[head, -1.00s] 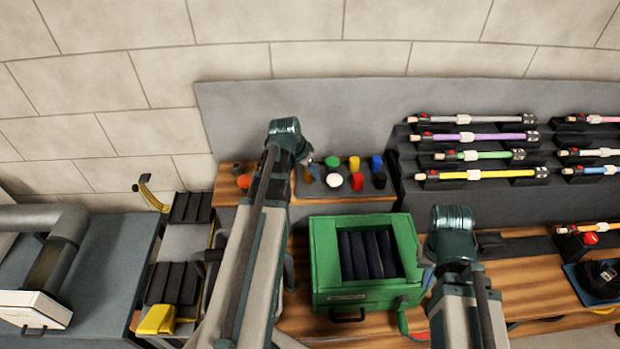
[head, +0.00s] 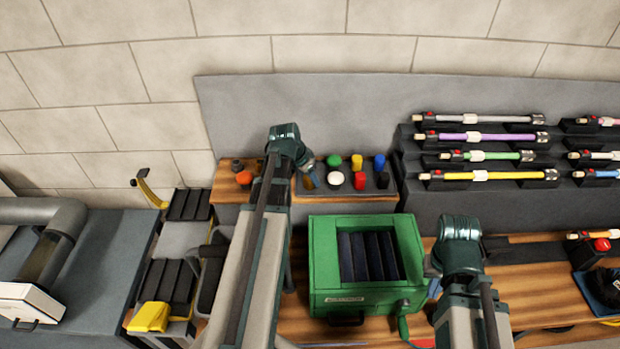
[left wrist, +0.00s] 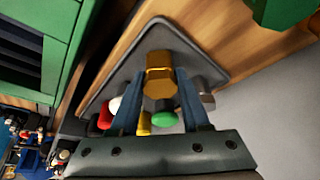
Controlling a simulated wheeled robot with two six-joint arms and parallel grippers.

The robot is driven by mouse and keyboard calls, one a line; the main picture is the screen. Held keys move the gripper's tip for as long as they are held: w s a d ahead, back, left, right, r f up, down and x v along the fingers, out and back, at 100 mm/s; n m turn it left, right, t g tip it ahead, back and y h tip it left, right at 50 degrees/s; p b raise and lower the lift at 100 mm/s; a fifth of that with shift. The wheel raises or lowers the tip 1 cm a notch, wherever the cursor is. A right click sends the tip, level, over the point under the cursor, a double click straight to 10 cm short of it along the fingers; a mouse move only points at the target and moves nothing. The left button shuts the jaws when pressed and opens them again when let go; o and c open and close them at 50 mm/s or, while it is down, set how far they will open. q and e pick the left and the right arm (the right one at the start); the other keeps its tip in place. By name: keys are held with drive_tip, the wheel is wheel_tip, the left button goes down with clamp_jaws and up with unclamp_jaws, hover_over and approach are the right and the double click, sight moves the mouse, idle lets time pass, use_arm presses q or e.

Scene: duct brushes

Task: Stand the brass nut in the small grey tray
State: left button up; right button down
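The brass nut (left wrist: 160,82) is a gold-coloured hexagonal piece between the two blue fingers of my left gripper (left wrist: 160,92), which appear shut on it. The small grey tray (left wrist: 182,40) lies beneath it, with coloured caps standing in it. In the head view the left gripper (head: 309,182) points down at the left end of the tray (head: 345,190). I cannot tell whether the nut touches the tray floor. My right gripper (head: 436,286) is beside the green box, its fingers mostly hidden by its wrist.
A green cap (left wrist: 165,119), yellow, red and white pieces and a grey piece (left wrist: 207,92) stand close to the left fingers. The green box (head: 322,255) stands in front of the tray. Racks of coloured rods (head: 480,155) are at the right.

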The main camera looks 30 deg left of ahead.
use_arm(q)
drive_tip(key=o, duration=0.4)
drive_tip(key=shift+r, duration=0.1)
drive_tip(key=shift+s+r+p, duration=0.1)
drive_tip(key=shift+r+p, duration=0.3)
drive_tip(key=shift+p, duration=0.1)
drive_tip(key=p+v, duration=1)
drive_tip(key=v, duration=0.1)
drive_tip(key=shift+s, duration=0.2)
drive_tip(key=shift+a+r, duration=0.1)
